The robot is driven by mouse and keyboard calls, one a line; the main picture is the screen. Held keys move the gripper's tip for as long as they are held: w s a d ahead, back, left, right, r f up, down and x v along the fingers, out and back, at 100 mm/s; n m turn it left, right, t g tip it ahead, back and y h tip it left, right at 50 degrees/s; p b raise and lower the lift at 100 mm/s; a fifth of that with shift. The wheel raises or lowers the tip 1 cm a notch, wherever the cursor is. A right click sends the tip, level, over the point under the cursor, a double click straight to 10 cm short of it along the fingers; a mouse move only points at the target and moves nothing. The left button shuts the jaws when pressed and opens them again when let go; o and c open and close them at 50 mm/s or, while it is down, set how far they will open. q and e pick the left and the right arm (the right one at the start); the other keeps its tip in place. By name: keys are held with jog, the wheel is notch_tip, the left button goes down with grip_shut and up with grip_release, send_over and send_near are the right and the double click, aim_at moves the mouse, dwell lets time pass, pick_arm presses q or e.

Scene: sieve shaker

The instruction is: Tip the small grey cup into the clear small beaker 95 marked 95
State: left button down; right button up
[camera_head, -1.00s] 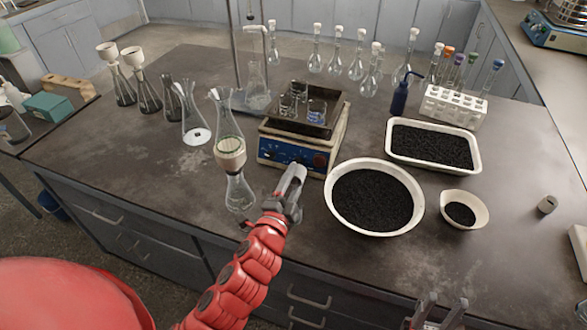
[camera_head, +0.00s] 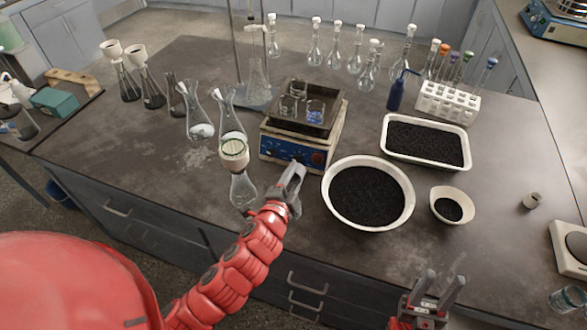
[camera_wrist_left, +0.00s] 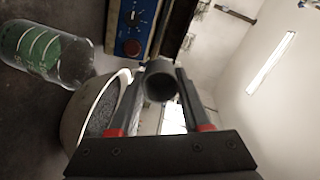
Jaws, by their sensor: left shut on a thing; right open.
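My left gripper (camera_head: 292,176) is in front of the blue shaker, left of the big white bowl. In the left wrist view its fingers (camera_wrist_left: 160,85) are shut on a small grey cup (camera_wrist_left: 160,80), whose dark round opening faces the camera. The cup is not clear in the head view. A clear beaker with green inside and white marks (camera_wrist_left: 42,50) is at the left of the wrist view; I cannot read a 95. Clear small beakers (camera_head: 316,112) stand on the shaker, numbers unreadable. My right gripper (camera_head: 440,290) is open and empty at the front edge.
The white bowl of black grains (camera_head: 368,196), a white tray (camera_head: 425,142) and a small bowl (camera_head: 452,205) fill the right side. Another small grey cup (camera_head: 532,200) is at the right.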

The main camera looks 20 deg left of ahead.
pick_arm(q)
jog(key=shift+w+r+g+p, duration=0.15)
jog(key=shift+r+g+p, duration=0.35)
jog(key=shift+p, duration=1.65)
jog(key=shift+w+r+g+p, duration=0.15)
jog(key=shift+g+p, duration=0.65)
jog(key=shift+p, duration=1.3)
jog(key=shift+f, duration=0.3)
